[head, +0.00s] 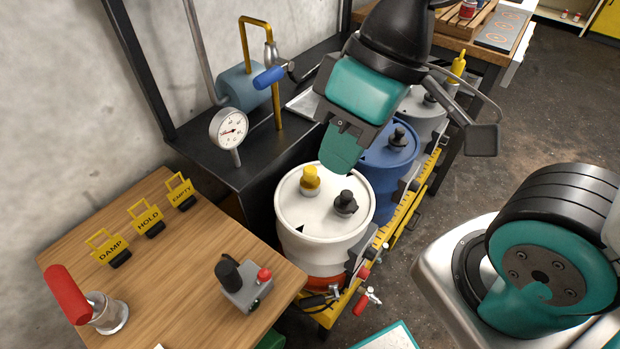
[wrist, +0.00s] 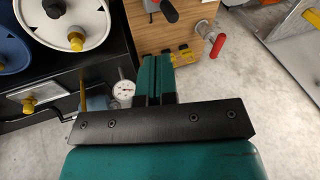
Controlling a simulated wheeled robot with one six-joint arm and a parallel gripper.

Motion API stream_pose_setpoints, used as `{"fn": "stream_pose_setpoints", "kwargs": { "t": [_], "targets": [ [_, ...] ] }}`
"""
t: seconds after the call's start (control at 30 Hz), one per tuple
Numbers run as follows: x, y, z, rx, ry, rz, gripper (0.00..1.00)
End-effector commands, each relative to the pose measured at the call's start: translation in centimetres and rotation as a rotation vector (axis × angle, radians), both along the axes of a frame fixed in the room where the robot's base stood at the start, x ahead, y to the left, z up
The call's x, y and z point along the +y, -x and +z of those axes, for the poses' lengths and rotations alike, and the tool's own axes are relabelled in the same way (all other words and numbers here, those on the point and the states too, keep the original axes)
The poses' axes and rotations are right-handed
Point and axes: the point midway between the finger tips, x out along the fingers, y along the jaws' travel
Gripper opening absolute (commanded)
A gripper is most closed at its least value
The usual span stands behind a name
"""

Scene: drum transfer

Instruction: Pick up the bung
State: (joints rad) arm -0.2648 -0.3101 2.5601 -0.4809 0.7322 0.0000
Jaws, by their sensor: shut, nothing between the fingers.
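A white drum (head: 288,212) carries a yellow bung-like fitting (head: 310,179) and a black fitting (head: 345,203) on its lid. In the wrist view the white drum (wrist: 92,22) is at the upper left, with the yellow fitting (wrist: 76,41) near the rim and the black fitting (wrist: 53,8) beyond it. I cannot tell which fitting is the bung. My gripper (head: 341,160) is above the white drum's back edge in the head view, with teal fingers shut and empty. The closed fingers (wrist: 155,80) also show in the wrist view, to the right of the drum.
A blue drum (head: 385,160) stands behind the white one. A wooden table (head: 185,262) at the left holds tags, a red-handled tool (head: 92,300) and a small grey device (head: 243,287). A gauge (head: 230,129) and yellow pipe (head: 275,95) rise from the dark bench.

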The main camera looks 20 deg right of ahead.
Motion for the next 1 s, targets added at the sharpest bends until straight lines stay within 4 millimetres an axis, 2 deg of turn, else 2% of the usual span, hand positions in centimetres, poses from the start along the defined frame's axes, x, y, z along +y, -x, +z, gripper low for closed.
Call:
{"fn": "stream_pose_setpoints", "kwargs": {
  "t": [0.1,0.17,0.23,0.27,0.37,0.4,0.5,0.6,0.7,0.83,1.0],
  "targets": [
    [0.0,0.0,0.0,0.000,0.000,0.000,0.02],
    [0.0,-0.2,-0.1,-0.001,0.002,0.003,0.16],
    [-0.2,-1.2,-0.4,-0.010,0.015,0.017,0.32],
    [-0.3,-2.0,-0.7,-0.015,0.027,0.028,0.39],
    [-1.1,-6.3,-2.2,-0.046,0.085,0.097,0.62],
    [-1.5,-8.5,-3.1,-0.060,0.115,0.135,0.64],
    [-3.0,-13.9,-5.6,-0.085,0.195,0.242,0.64],
    [-4.5,-18.5,-8.3,-0.095,0.266,0.342,0.64],
    [-5.8,-21.6,-10.5,-0.094,0.317,0.422,0.64],
    [-6.7,-23.6,-12.1,-0.090,0.352,0.481,0.64],
    [-6.9,-23.9,-14.3,-0.086,0.358,0.497,0.64]
  ]
}}
